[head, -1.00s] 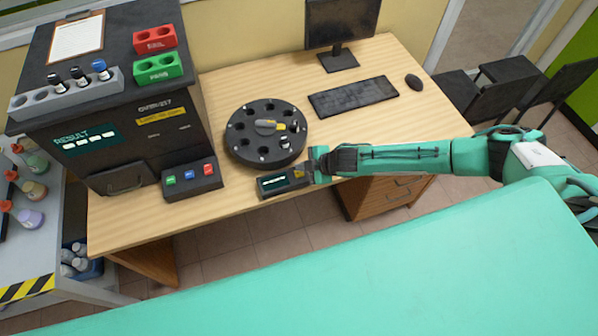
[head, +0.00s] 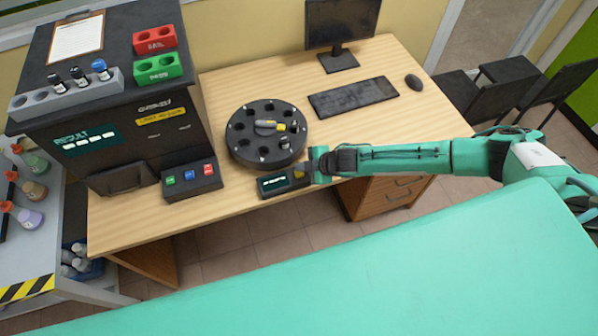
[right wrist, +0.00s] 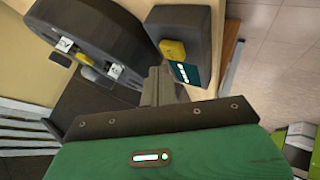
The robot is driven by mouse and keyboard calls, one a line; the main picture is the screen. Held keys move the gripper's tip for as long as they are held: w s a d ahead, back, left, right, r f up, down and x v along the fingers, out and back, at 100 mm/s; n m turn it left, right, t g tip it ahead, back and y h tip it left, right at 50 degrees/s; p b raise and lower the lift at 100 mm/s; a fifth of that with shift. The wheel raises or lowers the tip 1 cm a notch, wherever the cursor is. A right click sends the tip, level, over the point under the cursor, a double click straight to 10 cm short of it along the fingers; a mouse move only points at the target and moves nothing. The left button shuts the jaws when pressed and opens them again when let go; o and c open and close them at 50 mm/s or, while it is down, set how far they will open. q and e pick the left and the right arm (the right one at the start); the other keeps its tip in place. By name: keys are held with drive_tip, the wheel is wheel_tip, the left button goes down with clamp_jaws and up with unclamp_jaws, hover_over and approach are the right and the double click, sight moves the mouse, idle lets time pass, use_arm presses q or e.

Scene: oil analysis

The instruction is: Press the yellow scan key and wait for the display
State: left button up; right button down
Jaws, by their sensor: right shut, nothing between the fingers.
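The small dark scanner (head: 286,189) lies near the front edge of the desk. Its lit display (head: 273,184) shows pale marks too small to read; the display also shows in the right wrist view (right wrist: 180,72). The yellow scan key (head: 299,173) is at its right end and also shows in the right wrist view (right wrist: 172,50). My right gripper (head: 313,166) is shut and empty, right beside the key. In the right wrist view its fingertips (right wrist: 160,75) are close to the key and display; I cannot tell whether they touch. My left gripper is not in view.
A black round carousel (head: 240,152) stands just behind the scanner. A button box (head: 192,184) and a large dark analyser (head: 150,150) are to the left. A keyboard (head: 353,97), monitor (head: 342,25) and mouse (head: 414,82) are at the back right.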

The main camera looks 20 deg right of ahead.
sight(302, 174)
drive_tip(key=shift+f, duration=0.1)
idle(0.5)
drive_tip(key=shift+f, duration=0.35)
drive_tip(key=shift+f+b, duration=0.4)
drive_tip(key=shift+f, duration=0.15)
idle(0.6)
drive_tip(key=shift+r, duration=0.1)
drive_tip(key=shift+r+p, duration=0.85)
drive_tip(key=shift+p, duration=0.1)
drive_tip(key=shift+r, duration=0.15)
wheel_tip(302, 174, up, 5)
drive_tip(key=p, duration=0.5)
idle(0.5)
